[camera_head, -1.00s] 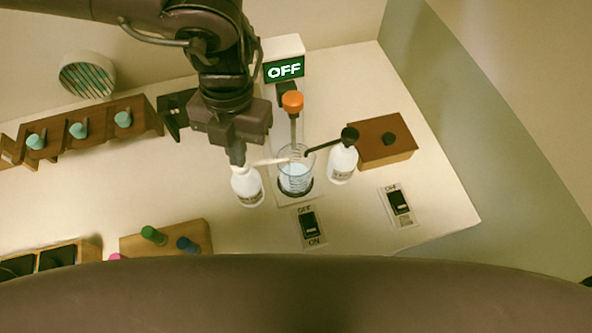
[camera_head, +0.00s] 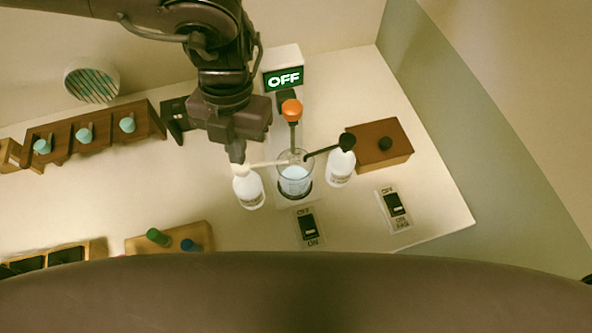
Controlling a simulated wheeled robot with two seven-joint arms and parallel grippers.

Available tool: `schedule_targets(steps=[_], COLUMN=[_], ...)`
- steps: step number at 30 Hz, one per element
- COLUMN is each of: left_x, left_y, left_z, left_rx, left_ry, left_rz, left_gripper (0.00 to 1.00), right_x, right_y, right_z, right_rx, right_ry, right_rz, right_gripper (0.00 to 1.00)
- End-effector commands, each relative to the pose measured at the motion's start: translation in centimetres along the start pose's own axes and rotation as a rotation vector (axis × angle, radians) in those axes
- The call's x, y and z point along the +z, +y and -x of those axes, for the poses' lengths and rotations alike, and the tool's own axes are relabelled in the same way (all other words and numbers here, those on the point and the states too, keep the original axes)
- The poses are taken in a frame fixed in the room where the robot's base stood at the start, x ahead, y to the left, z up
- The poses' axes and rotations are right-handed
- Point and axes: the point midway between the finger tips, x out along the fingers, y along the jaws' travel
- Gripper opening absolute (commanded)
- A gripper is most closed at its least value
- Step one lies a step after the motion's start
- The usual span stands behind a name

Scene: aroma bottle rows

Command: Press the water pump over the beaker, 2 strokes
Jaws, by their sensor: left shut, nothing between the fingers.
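The beaker (camera_head: 295,182) stands on the mixer stand below the orange-topped stirrer (camera_head: 291,111) and holds pale liquid. A white pump bottle (camera_head: 248,190) stands to its left, with its pale spout reaching over the beaker. Another white bottle (camera_head: 340,168) with a black pump head stands to its right, its black spout also over the beaker. The labels are too small to read. My left gripper (camera_head: 237,160) is shut and empty, with its tips pointing down right at the top of the left bottle, hiding part of the pump head. My right gripper is not in view.
A stand sign (camera_head: 284,78) reads OFF. Two switch plates (camera_head: 310,228) (camera_head: 394,208) lie in front. Racks with teal-capped bottles (camera_head: 85,135) and coloured caps (camera_head: 170,240) are at left.

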Motion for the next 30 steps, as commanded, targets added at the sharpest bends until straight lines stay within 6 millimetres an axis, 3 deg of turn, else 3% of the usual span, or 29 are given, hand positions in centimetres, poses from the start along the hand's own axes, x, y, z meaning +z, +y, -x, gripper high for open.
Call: schedule_targets(steps=[14, 30], left_x=[0.0, 0.4], left_y=[0.0, 0.0], left_z=[-0.1, -2.0], left_rx=[0.000, 0.000], left_ry=[0.001, 0.002], left_rz=[0.001, 0.001], left_gripper=[0.00, 0.00], right_x=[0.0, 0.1], right_y=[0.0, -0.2], right_z=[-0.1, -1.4], right_rx=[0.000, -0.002], right_ry=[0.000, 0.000], right_rz=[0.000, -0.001], right_gripper=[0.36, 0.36])
